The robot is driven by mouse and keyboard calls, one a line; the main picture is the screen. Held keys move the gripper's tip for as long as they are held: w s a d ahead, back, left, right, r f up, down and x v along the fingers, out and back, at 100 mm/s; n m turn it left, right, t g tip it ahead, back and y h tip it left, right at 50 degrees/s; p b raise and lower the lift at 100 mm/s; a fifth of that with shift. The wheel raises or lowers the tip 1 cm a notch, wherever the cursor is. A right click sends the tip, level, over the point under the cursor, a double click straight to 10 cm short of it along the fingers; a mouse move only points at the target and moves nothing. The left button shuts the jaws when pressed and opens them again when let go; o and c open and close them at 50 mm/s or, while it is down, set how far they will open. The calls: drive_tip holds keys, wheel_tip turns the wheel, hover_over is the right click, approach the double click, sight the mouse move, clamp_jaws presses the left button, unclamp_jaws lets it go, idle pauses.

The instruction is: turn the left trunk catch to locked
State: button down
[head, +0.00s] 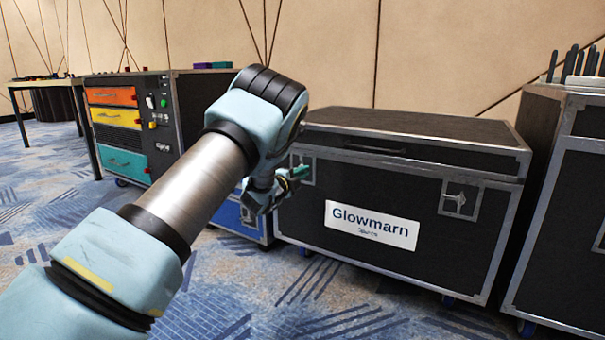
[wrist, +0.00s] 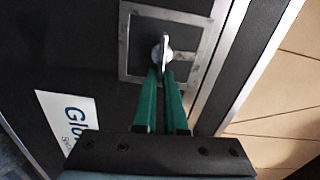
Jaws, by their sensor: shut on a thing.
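The black trunk (head: 440,190) with silver edges and a white Glowmarn label stands on the floor with its lid down. Its left catch (head: 308,168) is on the front face near the left end, partly hidden by my arm. In the wrist view the left catch (wrist: 163,48) shows as a small metal lever on a round hub inside a square metal frame. My gripper (head: 299,174) is at this catch. In the wrist view its two green fingers (wrist: 162,74) are closed together on the lever. The right catch (head: 457,201) is clear of my gripper.
A black case (head: 565,190) with tools on top stands close on the right. A cabinet (head: 160,140) with orange, yellow and teal drawers stands at the left. A blue drawer front (head: 237,219) shows beside the trunk. Blue patterned carpet (head: 340,305) in front is free.

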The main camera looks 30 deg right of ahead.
drive_tip(key=shift+f+m, duration=0.2)
drive_tip(key=shift+m, duration=0.3)
drive_tip(key=c, duration=1)
unclamp_jaws()
drive_tip(key=shift+p+v, duration=2)
drive_tip(key=shift+v, duration=3.45)
drive_tip(key=shift+r, duration=0.1)
